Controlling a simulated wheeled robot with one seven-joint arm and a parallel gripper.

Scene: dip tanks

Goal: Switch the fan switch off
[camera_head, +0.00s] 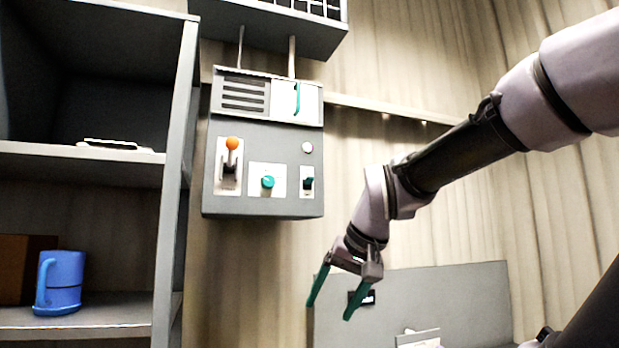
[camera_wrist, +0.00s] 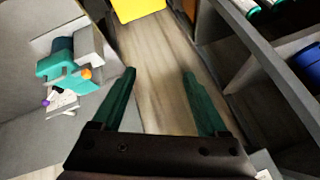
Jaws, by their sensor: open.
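A grey control box (camera_head: 262,206) hangs on the wall in the head view. It bears an orange-tipped lever (camera_head: 232,144), a teal knob (camera_head: 268,182) and a small dark switch (camera_head: 308,183) with a teal edge on a pale plate. No label is readable, so I cannot tell which one is the fan switch. My gripper (camera_head: 330,311) is open and empty, below and to the right of the box, apart from it. In the wrist view my gripper (camera_wrist: 159,74) points down toward the floor, with nothing between its fingers.
Left of the box stands a grey shelf (camera_head: 172,210) with a blue mug (camera_head: 60,283) on it. A grey panel (camera_head: 450,300) stands behind my gripper. In the wrist view a teal and grey device (camera_wrist: 62,70) is at the left and a yellow object (camera_wrist: 138,8) at the top.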

